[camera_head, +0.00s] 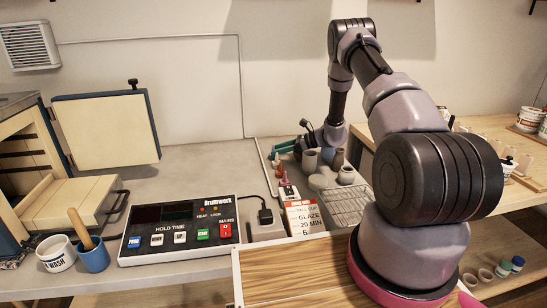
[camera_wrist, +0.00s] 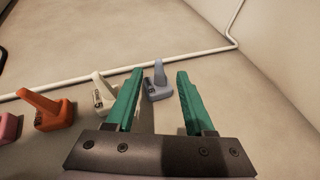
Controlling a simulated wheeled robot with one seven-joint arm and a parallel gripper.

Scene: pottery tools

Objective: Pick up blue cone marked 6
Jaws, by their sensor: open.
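In the wrist view a blue-grey cone (camera_wrist: 159,81) stands upright on its block base, just beyond and between the tips of my gripper's teal fingers (camera_wrist: 161,75). A dark mark shows on its base, too small to read surely. My gripper is open and holds nothing. The left finger is between the blue-grey cone and a cream cone (camera_wrist: 102,94). In the head view my gripper (camera_head: 285,147) is low over the back of the bench, and the blue cone cannot be made out there.
An orange cone (camera_wrist: 48,110) and a pink cone (camera_wrist: 8,127) stand further left. A white pipe (camera_wrist: 213,53) runs along the wall behind.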

